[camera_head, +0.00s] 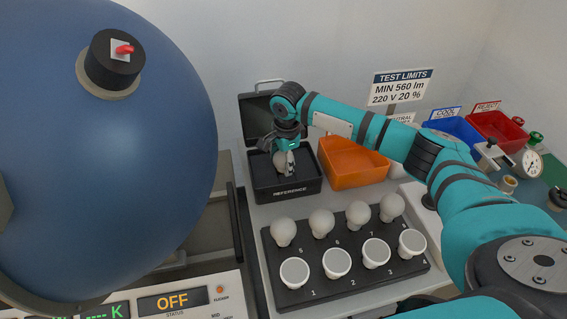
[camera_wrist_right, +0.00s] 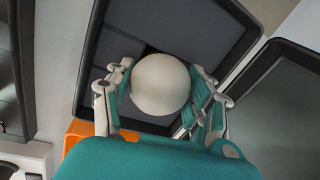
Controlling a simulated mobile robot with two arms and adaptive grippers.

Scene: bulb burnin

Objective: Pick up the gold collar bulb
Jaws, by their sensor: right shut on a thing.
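My right gripper (camera_head: 285,160) reaches down into the black reference case. It is shut on a white round bulb (camera_wrist_right: 161,84), with fingers on both sides of it in the right wrist view. In the head view the bulb (camera_head: 281,161) is mostly covered by the gripper. Its collar is hidden in both views, so I cannot tell the collar's colour. The case (camera_head: 290,191) is open, is labelled REFERENCE and has a dark foam lining. I cannot tell whether the bulb still touches the foam. My left gripper is not in view.
A black rack (camera_head: 330,281) with several white bulbs stands in front of the case. An orange bin (camera_head: 354,163), a blue bin (camera_head: 452,134) and a red bin (camera_head: 497,133) stand to the right. A large blue sphere (camera_head: 100,160) fills the left.

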